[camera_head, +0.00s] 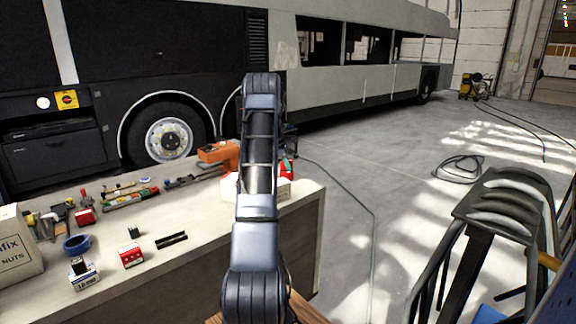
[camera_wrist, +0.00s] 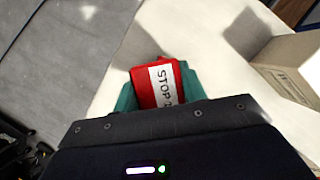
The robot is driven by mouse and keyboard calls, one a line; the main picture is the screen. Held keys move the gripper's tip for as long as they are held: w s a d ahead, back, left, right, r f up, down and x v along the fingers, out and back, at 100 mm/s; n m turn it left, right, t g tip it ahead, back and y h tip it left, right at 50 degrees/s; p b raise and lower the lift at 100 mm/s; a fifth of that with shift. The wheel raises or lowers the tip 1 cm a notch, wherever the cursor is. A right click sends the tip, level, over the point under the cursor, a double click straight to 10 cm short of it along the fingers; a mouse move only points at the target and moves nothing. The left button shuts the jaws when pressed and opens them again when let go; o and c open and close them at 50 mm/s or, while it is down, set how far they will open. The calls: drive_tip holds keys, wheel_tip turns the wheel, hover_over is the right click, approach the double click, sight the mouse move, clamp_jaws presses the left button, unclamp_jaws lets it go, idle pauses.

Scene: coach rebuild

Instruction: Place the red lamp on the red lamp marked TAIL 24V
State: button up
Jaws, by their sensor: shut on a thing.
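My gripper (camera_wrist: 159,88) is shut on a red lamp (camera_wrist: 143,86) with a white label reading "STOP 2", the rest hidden. Its teal fingertips lie on both sides of the lamp, over the pale bench top. In the head view the gripper is mostly hidden behind my arm; a bit of red (camera_head: 286,166) shows there near the bench's far right end.
A cardboard box (camera_wrist: 292,68) stands right of the gripper in the wrist view.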

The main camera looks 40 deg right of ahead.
drive_tip(key=shift+f, duration=0.15)
drive_tip(key=o, duration=1)
